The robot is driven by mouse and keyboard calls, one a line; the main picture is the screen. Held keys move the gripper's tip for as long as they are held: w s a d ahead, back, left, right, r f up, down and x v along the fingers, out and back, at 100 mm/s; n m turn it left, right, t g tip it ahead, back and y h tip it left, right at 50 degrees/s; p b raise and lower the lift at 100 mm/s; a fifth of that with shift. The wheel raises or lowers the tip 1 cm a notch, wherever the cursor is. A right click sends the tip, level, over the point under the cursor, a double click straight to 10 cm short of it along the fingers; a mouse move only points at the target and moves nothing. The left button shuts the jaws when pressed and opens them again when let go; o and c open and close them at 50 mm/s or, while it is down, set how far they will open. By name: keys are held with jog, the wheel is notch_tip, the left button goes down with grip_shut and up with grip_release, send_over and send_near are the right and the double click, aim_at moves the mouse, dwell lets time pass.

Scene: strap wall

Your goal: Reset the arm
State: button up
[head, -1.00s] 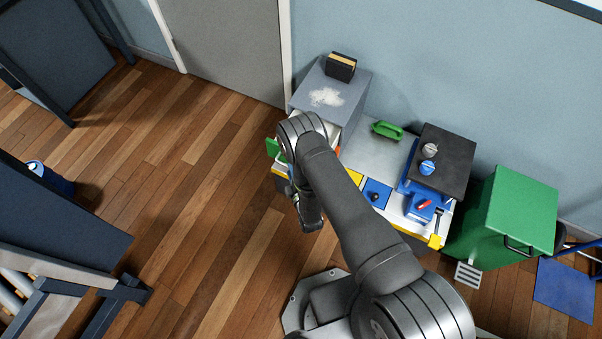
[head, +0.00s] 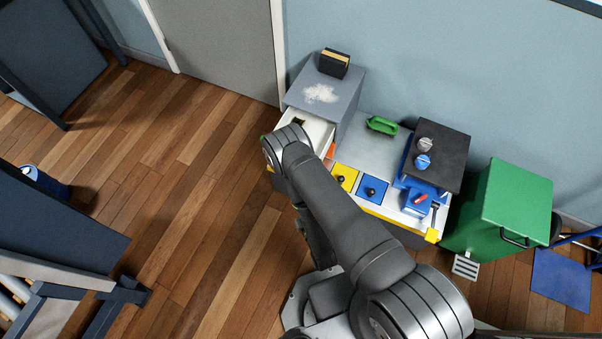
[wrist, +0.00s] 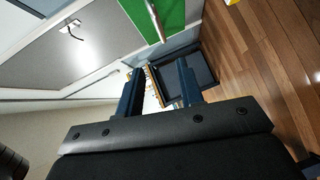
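My arm reaches up and left across the middle of the head view. My gripper is mostly hidden behind the arm there. In the wrist view my gripper (wrist: 160,88) shows two dark fingers standing apart, with nothing seen held between them.
A grey cabinet (head: 349,91) with a pulled-out white drawer (head: 306,124) stands by the wall, beside a bench with yellow (head: 344,176) and blue (head: 372,188) panels. A green bin (head: 513,203) stands right. A green panel (wrist: 168,12) shows in the wrist view.

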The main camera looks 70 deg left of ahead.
dwell(0.4)
jog(key=a, duration=0.5)
jog(key=a+f, duration=0.1)
jog(key=a, duration=0.5)
jog(key=a+f, duration=0.1)
jog(key=a, duration=0.5)
jog(key=shift+a+f, duration=0.2)
jog(key=shift+f, duration=0.05)
jog(key=shift+d, duration=0.25)
jog(key=d+r, duration=0.2)
jog(key=d, duration=1.4)
jog(key=shift+d+r, duration=0.25)
jog(key=shift+d, duration=0.15)
jog(key=shift+a+f, duration=0.4)
jog(key=shift+a, duration=2.5)
jog(key=shift+a+f, duration=0.45)
jog(key=shift+a, duration=2.4)
jog(key=shift+a+f, duration=0.4)
jog(key=shift+a, duration=2.5)
jog(key=shift+w+a, duration=0.1)
jog(key=shift+a, duration=0.05)
